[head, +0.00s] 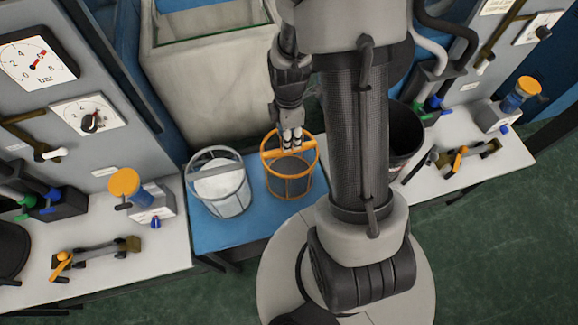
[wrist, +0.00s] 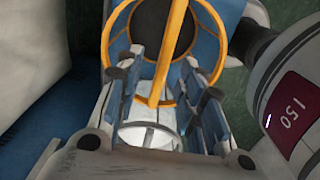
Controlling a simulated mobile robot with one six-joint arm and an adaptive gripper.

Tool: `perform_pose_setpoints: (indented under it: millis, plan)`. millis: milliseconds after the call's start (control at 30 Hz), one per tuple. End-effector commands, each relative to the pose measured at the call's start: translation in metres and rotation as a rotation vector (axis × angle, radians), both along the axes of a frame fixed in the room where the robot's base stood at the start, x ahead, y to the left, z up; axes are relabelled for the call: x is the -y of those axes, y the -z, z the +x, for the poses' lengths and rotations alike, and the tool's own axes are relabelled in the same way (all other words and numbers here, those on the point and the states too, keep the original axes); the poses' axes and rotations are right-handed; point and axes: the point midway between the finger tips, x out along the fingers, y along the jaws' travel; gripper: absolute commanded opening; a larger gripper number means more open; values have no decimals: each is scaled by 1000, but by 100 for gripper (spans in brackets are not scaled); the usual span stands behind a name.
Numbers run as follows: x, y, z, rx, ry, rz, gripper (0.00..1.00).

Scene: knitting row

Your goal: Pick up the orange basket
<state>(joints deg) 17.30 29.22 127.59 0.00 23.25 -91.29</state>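The orange basket (head: 289,187) stands upright on the blue table, an open wire frame with a dark inside. Its rim and handle (wrist: 171,45) show large in the wrist view. My gripper (head: 292,147) points down at the top of the basket in the head view. In the wrist view my gripper (wrist: 163,78) is open, with its blue-grey fingers apart on either side of the handle bar. A gap shows between bar and fingers. Part of the handle is hidden behind the fingers in the head view.
A grey-white basket (head: 220,193) stands just left of the orange one; its rim shows in the wrist view (wrist: 150,133). A black bucket (head: 405,140) is to the right, partly behind my arm. A large pale bin (head: 205,80) stands behind. Benches with gauges and valves flank the blue table (head: 235,236).

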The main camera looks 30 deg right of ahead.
Motion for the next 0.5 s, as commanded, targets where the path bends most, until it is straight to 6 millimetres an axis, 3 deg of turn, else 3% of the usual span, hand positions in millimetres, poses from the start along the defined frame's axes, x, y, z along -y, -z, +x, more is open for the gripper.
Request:
perform_pose_setpoints:
  millis: [233, 500]
  plan:
    - [-1, 19, -1, 0, 0, 0, 36]
    - [-3, 58, -6, -2, 0, 1, 36]
